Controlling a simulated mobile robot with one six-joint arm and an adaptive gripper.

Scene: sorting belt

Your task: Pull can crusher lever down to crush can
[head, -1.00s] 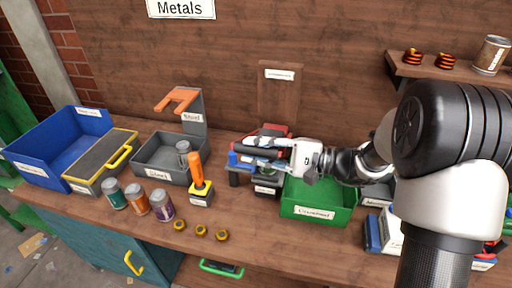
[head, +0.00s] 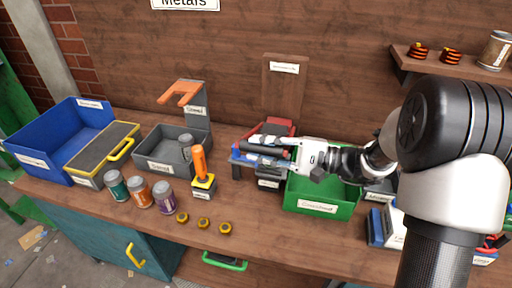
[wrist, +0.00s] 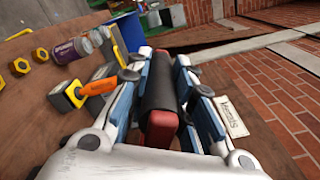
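The can crusher stands at the back middle of the bench, with a labelled wooden back post (head: 284,88) and a red part (head: 278,125) behind my gripper. Its lever (wrist: 160,95) has a black grip with red below it and lies between my fingers in the wrist view. My gripper (head: 262,149) reaches in from the right; its two fingers lie along both sides of the lever and appear shut on it. My gripper also shows in the wrist view (wrist: 164,62). Any can inside the crusher is hidden behind my gripper and the lever.
A green bin (head: 320,206) stands just right of the crusher. Left are a grey tray (head: 160,163) with a can, an orange-handled tool (head: 200,162), a blue bin (head: 40,150) and cans such as the teal one (head: 115,185). Yellow nuts (head: 204,222) lie in front.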

